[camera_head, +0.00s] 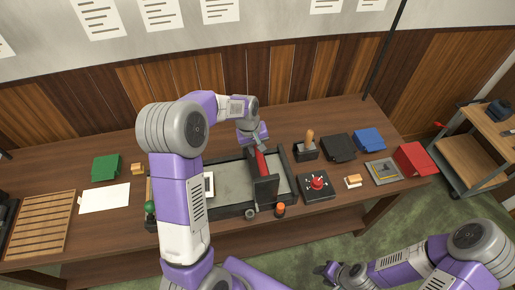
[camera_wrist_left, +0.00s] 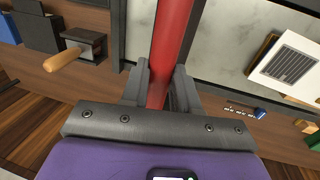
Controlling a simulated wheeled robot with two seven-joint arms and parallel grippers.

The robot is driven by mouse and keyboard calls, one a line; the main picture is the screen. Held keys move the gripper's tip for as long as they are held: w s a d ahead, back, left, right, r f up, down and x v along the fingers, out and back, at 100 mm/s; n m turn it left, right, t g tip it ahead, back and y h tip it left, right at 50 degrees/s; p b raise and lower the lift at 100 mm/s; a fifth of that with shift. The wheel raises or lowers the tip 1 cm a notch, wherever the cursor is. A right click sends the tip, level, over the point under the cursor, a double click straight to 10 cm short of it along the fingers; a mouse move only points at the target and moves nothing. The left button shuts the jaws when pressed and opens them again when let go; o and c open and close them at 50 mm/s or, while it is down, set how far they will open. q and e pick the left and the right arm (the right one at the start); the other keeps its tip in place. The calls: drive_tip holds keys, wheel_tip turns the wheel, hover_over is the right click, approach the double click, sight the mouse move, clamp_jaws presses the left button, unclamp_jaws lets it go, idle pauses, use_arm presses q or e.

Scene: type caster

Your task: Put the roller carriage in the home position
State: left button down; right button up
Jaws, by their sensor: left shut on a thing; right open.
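The roller carriage (camera_head: 266,190) is a dark upright frame with a red bar (camera_head: 260,162) along its top. It spans the press bed (camera_head: 230,182) right of the bed's middle. My left gripper (camera_head: 256,146) reaches down to the far end of the red bar. In the left wrist view the red bar (camera_wrist_left: 174,40) runs between the fingers of my left gripper (camera_wrist_left: 165,82), which are shut on it. My right gripper (camera_head: 328,271) is open and empty, low in the head view and apart from the table.
A pale block with a dark grille (camera_head: 208,184) sits on the bed's left part. A green knob (camera_head: 150,207) and an orange knob (camera_head: 280,209) stand at the front. A red-knobbed box (camera_head: 318,184) and a wooden-handled tool (camera_head: 309,140) stand to the right. A wooden rack (camera_head: 40,224) lies left.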

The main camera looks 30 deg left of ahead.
use_arm(q)
drive_tip(key=shift+w+d, duration=0.1)
drive_tip(key=shift+d, duration=0.15)
drive_tip(key=c, duration=0.8)
unclamp_jaws()
drive_tip(key=shift+c, duration=0.2)
drive_tip(key=shift+a+r, duration=0.1)
drive_tip(key=shift+r, duration=0.1)
drive_tip(key=r, duration=0.4)
drive_tip(key=s+a+r, duration=0.1)
drive_tip(key=r, duration=0.2)
